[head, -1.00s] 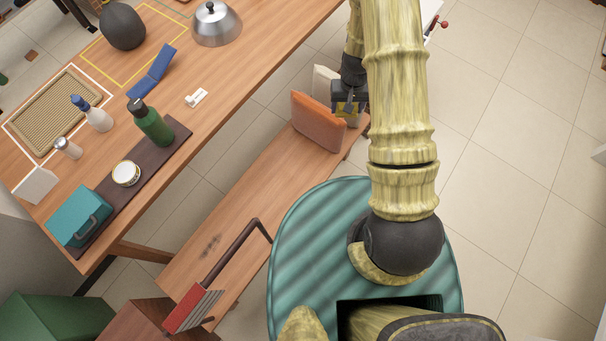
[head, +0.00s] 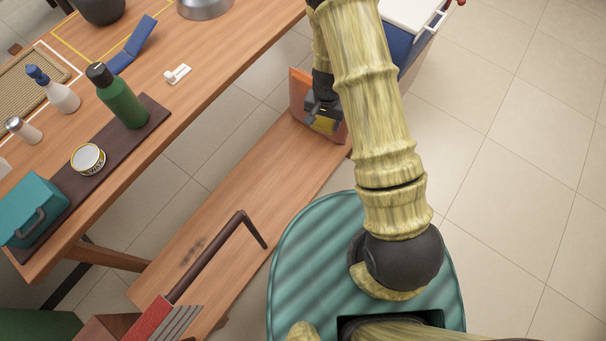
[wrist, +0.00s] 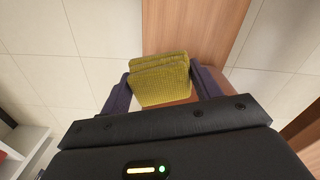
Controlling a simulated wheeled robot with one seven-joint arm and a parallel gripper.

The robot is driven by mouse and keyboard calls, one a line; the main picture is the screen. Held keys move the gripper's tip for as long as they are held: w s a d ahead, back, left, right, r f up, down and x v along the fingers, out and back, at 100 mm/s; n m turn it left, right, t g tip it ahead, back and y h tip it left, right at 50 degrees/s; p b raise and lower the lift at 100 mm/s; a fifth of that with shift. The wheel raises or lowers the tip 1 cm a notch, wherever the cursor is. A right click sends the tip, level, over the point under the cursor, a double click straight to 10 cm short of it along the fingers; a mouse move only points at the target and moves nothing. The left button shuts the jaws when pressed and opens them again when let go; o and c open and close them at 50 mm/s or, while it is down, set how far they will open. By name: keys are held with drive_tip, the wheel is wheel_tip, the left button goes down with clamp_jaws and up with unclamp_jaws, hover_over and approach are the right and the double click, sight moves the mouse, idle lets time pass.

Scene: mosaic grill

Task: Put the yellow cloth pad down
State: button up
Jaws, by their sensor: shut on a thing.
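The yellow cloth pad (wrist: 160,80) is a folded, textured block between the two fingers of my gripper (wrist: 162,88) in the wrist view. My gripper is shut on it, one finger at each side. In the head view my gripper (head: 325,112) is over the far end of the wooden bench, and only a small yellow part of the pad (head: 325,126) shows below it. In the wrist view the bench top (wrist: 190,30) runs beyond the pad. I cannot tell whether the pad touches the bench.
The bench's middle is clear. The table (head: 215,65) at left holds a green bottle (head: 120,98) and other items.

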drive_tip(key=s+a+f+m+b, duration=0.1)
drive_tip(key=a+f+m+b, duration=0.2)
drive_tip(key=f+b, duration=1.3)
drive_tip(key=a+f, duration=0.1)
drive_tip(key=a, duration=0.2)
drive_tip(key=shift+s+a+f+b, duration=0.15)
drive_tip(key=shift+s+f+b, duration=0.05)
drive_tip(key=shift+f+b, duration=0.1)
drive_tip(key=b, duration=0.2)
hover_over(303, 169)
drive_tip(key=shift+w+f, duration=0.1)
drive_tip(key=shift+f, duration=2.95)
drive_tip(key=shift+f+b, duration=0.3)
drive_tip(key=shift+f, duration=1.6)
